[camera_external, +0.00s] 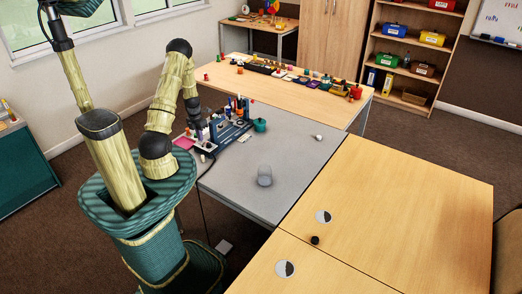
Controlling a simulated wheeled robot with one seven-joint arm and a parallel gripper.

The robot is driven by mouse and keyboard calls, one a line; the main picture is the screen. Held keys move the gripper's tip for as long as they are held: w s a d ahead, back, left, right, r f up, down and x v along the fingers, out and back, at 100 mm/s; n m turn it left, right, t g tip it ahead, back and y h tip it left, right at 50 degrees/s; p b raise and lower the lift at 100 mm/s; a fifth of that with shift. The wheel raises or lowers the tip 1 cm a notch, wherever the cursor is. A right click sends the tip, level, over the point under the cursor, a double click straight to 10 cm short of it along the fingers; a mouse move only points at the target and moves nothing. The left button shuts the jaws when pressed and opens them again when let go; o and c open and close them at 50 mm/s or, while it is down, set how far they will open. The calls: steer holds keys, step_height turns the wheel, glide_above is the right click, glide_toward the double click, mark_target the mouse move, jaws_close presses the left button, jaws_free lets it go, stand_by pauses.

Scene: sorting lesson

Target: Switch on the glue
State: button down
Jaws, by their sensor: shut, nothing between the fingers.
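A dark blue and black desk unit (229,131) stands at the back left of the grey table (290,160), with bottles, pens and tools upright in and around it. A dark cable runs from its front left. I cannot tell which item is the glue, and no switch can be made out at this size. My arm bends down at the unit's left side. My gripper (200,133) is small and dark there, shut and empty. I cannot tell whether it touches anything.
The long wooden table (325,95) behind holds many small objects. The wooden tables at right are mostly clear.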

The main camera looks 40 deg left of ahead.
mark_target(203, 142)
steer(key=shift+r, duration=0.1)
stand_by(0.3)
step_height(203, 142, up, 4)
steer(key=p, duration=0.4)
steer(key=shift+d, duration=0.15)
step_height(203, 142, up, 10)
steer(key=d, duration=0.1)
steer(key=shift+d, duration=0.25)
steer(key=s+d+r+m+t, duration=0.1)
steer(key=s+d+r+m, duration=0.2)
steer(key=m, duration=0.9)
steer(key=s+d+r+m, duration=0.3)
steer(key=d+m, duration=0.6)
steer(key=m, duration=0.3)
steer(key=s+d+r+m+t+y, duration=0.1)
steer(key=s+d+r+m, duration=0.2)
steer(key=m, duration=0.9)
steer(key=d+r, duration=0.2)
steer(key=d, duration=0.1)
steer(key=shift+d+t, duration=0.25)
steer(key=shift+t, duration=0.05)
